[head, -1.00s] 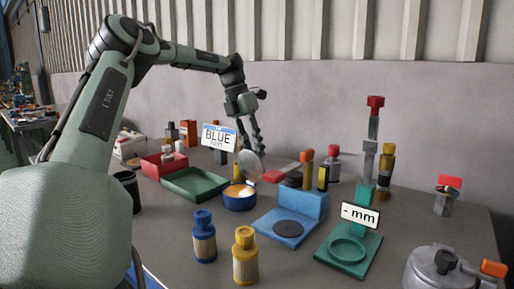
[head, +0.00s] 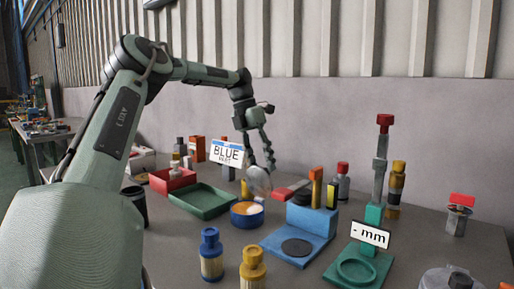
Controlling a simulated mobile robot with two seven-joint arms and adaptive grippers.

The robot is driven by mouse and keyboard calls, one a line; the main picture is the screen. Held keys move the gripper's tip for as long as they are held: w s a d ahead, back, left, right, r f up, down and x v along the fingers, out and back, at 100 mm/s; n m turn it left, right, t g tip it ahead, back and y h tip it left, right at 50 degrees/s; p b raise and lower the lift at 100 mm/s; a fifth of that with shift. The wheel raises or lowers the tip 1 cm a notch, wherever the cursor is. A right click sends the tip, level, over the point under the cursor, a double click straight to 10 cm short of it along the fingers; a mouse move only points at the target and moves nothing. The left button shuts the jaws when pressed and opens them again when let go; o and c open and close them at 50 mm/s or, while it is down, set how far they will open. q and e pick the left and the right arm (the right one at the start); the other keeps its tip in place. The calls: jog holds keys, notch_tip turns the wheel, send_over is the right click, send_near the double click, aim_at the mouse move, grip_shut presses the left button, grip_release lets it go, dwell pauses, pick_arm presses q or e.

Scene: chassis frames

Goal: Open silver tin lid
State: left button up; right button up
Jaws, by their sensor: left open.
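A round, low blue tin (head: 247,220) with orange and white showing inside stands mid-table in the head view. A silver round lid (head: 257,182) stands tilted up at its back edge, so the tin is open at the top. My left gripper (head: 270,163) points down just behind and right of the lid, with its fingers open. It overlaps the lid's upper edge in the picture; I cannot tell whether they touch. My right gripper is not in view.
A green tray (head: 203,211) and red box (head: 172,184) lie left of the tin. A blue stand (head: 312,219) is close on its right. Blue (head: 211,255) and yellow (head: 253,271) bottles stand in front. A BLUE sign (head: 227,153) is behind.

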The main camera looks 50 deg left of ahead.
pick_arm(q)
jog(key=v, duration=1.1)
jog(key=shift+d, duration=0.1)
